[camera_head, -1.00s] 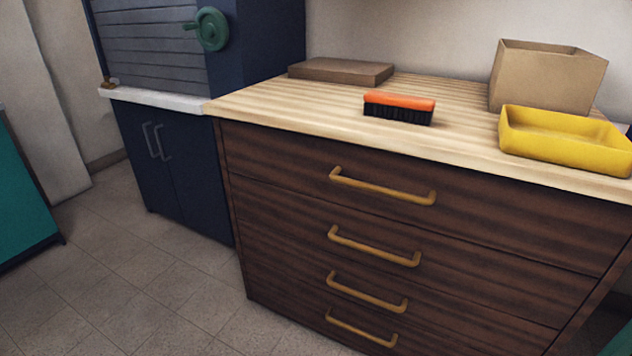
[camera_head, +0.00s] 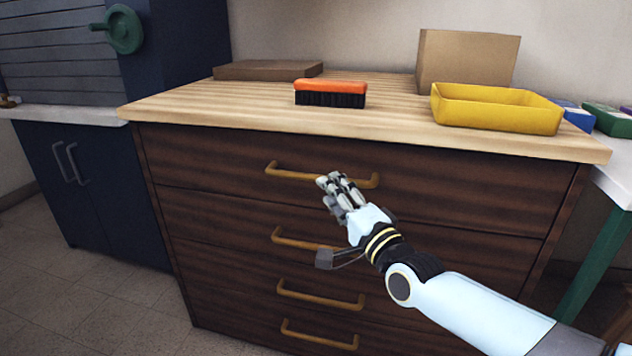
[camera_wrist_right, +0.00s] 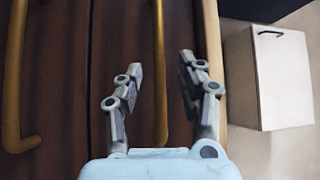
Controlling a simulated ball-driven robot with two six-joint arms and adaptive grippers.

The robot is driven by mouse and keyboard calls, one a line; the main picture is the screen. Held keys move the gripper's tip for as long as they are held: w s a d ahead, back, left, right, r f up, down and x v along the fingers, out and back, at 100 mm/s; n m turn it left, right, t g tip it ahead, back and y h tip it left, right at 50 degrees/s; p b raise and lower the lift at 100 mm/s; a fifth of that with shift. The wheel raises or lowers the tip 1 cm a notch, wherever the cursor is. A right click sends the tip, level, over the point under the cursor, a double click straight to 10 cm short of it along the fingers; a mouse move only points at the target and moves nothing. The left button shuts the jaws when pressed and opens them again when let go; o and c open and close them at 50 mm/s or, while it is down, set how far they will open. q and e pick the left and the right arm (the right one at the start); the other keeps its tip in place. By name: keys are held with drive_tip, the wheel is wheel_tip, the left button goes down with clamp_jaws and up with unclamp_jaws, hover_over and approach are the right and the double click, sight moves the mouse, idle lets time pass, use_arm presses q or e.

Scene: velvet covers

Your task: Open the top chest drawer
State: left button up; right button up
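The chest of dark wood drawers (camera_head: 215,260) stands ahead. Its top drawer (camera_head: 460,195) looks shut, with its front flush with the others. The top drawer's brass bar handle (camera_head: 285,172) runs across its front, partly hidden behind my right gripper (camera_head: 328,181). In the right wrist view my right gripper (camera_wrist_right: 162,75) is open, with its two fingers apart and empty. The top handle (camera_wrist_right: 160,45) shows between the fingers there, seen beyond them; I cannot tell whether they touch it. My left gripper is in no view.
The light wooden top (camera_head: 390,118) carries an orange brush (camera_head: 331,88), a yellow tray (camera_head: 495,118), a tan box (camera_head: 466,60) and a flat brown box (camera_head: 268,70). A blue cabinet (camera_head: 95,190) stands at the left. Lower handles (camera_head: 320,297) stick out below.

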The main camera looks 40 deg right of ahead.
sight(317, 177)
drive_tip(key=w, duration=0.4)
drive_tip(key=w+b, duration=0.1)
drive_tip(key=w, duration=0.1)
drive_tip(key=shift+w+d+r, duration=0.15)
drive_tip(key=shift+d+r, duration=0.1)
drive_tip(key=shift+r, duration=0.1)
clamp_jaws()
drive_tip(key=shift+f, duration=0.1)
